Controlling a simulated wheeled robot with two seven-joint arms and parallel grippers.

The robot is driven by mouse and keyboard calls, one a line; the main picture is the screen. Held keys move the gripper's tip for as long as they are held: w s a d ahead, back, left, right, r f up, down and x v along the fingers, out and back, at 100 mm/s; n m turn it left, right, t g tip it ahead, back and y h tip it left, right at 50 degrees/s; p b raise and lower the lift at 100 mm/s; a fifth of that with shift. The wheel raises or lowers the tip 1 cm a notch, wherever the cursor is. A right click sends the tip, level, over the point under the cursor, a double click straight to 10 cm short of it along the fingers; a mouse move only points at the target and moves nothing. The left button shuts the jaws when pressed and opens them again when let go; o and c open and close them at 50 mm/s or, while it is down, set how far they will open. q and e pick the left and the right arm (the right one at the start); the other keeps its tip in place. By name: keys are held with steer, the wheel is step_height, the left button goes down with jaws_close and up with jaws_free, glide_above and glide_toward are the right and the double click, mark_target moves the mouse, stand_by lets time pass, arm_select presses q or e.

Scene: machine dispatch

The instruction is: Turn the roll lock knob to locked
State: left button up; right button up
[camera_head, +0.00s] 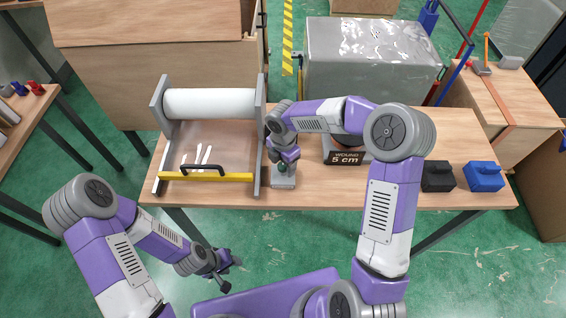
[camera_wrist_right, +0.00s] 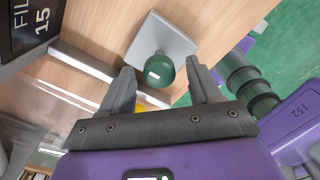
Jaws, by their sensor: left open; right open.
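The roll lock knob (camera_wrist_right: 158,72) is a dark green round knob with a small white mark. It stands on a light grey plate (camera_wrist_right: 160,38) on the table, right of the roll frame. In the head view the plate (camera_head: 284,183) shows, with the knob mostly hidden under my right gripper (camera_head: 285,164). My right gripper is open; in the wrist view the knob appears between its fingertips (camera_wrist_right: 160,66). I cannot tell whether they touch it. My left gripper (camera_head: 224,268) is open and empty, low in front of the table.
The frame holds a white roll (camera_head: 210,103) and a yellow bar (camera_head: 205,177) with a black handle. A black block (camera_head: 437,176) and a blue block (camera_head: 483,176) sit at the right end.

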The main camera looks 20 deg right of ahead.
steer(key=c, duration=1)
steer(key=shift+c, duration=0.2)
steer(key=shift+w+m, duration=0.1)
steer(key=shift+m, duration=0.2)
steer(key=m, duration=0.3)
steer(key=shift+m+b, duration=0.35)
steer(key=shift+m, duration=0.05)
steer(key=m, duration=0.4)
steer(key=shift+b, duration=0.35)
steer(key=m, duration=0.5)
steer(key=shift+b, duration=0.3)
steer(key=shift+m, duration=2.2)
